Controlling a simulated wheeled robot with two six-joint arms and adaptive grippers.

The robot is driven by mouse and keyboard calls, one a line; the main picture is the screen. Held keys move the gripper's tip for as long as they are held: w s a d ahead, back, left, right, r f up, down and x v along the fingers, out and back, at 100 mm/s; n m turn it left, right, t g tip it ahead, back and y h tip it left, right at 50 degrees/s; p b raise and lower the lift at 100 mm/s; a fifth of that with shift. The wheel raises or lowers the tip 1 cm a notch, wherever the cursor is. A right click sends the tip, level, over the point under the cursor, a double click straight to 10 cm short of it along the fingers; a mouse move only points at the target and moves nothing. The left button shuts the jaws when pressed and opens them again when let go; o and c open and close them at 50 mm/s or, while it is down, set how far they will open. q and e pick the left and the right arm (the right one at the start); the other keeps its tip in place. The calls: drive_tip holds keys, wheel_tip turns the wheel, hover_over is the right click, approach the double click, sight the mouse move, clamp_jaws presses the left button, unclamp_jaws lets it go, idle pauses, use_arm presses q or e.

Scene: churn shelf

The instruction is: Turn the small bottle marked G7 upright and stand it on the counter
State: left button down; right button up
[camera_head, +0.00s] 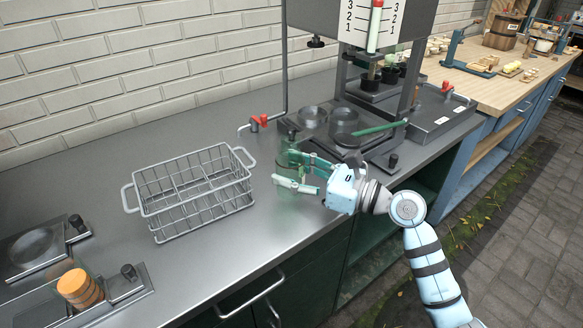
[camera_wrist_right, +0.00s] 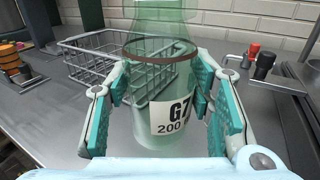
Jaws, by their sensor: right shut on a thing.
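The small bottle marked G7 is clear green glass with a dark band and a white label. In the right wrist view the bottle (camera_wrist_right: 158,82) is upright, neck at the top, with G7 and 200 reading right way up. My right gripper (camera_wrist_right: 160,100) has its teal finger pads on both sides of the bottle and is shut on it. In the head view the bottle (camera_head: 288,152) is partly hidden by the fingers of my right gripper (camera_head: 300,172). It is at the counter (camera_head: 255,240); whether its base touches the surface is unclear. My left gripper is out of view.
A wire basket (camera_head: 192,190) stands left of the bottle, apart from it. A red-handled tap (camera_head: 262,120) and a press stand (camera_head: 372,160) with round dishes are behind and to the right. Counter between basket and front edge is clear.

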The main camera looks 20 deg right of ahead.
idle(0.4)
drive_tip(key=shift+f, duration=0.75)
drive_tip(key=shift+f, duration=0.55)
drive_tip(key=shift+f, duration=0.15)
drive_tip(key=shift+f+p, duration=0.3)
drive_tip(key=shift+p, duration=0.1)
idle(0.5)
